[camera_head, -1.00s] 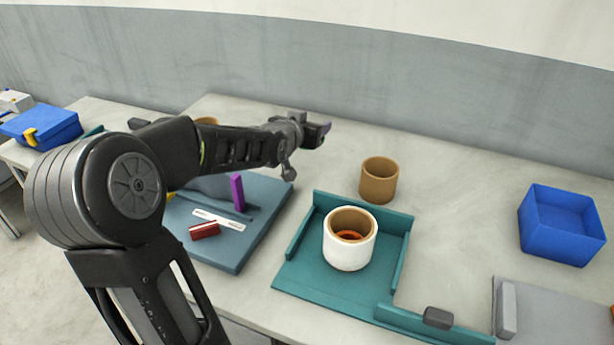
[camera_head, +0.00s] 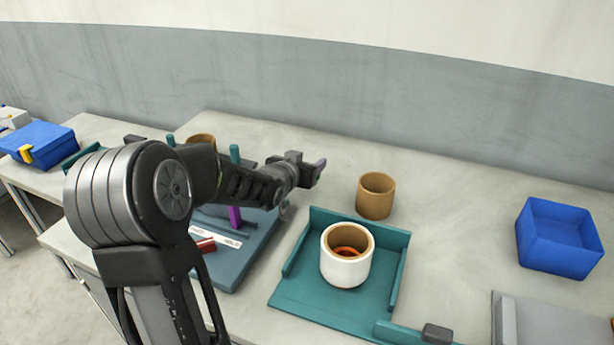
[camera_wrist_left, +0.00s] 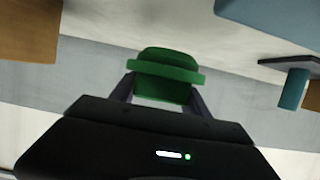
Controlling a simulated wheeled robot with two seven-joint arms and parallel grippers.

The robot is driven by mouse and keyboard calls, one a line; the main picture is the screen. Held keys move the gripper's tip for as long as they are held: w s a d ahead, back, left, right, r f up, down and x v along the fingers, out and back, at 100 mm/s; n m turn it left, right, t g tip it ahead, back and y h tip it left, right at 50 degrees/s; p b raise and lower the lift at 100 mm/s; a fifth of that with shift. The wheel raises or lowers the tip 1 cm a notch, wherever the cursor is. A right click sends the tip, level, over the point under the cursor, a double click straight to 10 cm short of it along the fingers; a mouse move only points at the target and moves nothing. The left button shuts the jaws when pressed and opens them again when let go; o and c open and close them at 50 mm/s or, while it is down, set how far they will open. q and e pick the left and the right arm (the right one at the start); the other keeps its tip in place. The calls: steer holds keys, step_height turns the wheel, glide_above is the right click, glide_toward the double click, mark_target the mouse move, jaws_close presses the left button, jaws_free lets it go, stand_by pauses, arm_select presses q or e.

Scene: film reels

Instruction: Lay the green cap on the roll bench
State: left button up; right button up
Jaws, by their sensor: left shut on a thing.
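The green cap (camera_wrist_left: 166,70) is between the fingers of my left gripper (camera_wrist_left: 165,92) in the left wrist view, a rounded piece with a wider flange. In the head view my left gripper (camera_head: 318,172) is above the pale bench (camera_head: 455,215), left of a brown core (camera_head: 375,196); the cap is mostly hidden there. I take this pale bench, with the rolls on it, as the roll bench. A white roll (camera_head: 345,270) with a brown core stands upright in a teal tray (camera_head: 315,305). My right gripper is not in view.
A blue open box (camera_head: 560,240) stands at the right. A blue-grey board (camera_head: 235,265) with a purple piece (camera_head: 235,217) and a red block (camera_head: 203,246) lies under my left arm. A grey plate (camera_head: 550,325) is at the lower right. Bare bench shows between the brown core and the blue box.

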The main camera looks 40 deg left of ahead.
arm_select(q)
steer(key=shift+f, duration=1.85)
steer(key=shift+f+b, duration=0.2)
steer(key=shift+b, duration=0.15)
steer(key=o, duration=1.5)
steer(key=shift+s+r, duration=0.2)
steer(key=shift+r, duration=0.1)
steer(key=p+v, duration=0.1)
steer(key=v, duration=1)
steer(key=shift+s+d, duration=0.2)
steer(key=shift+s, duration=0.1)
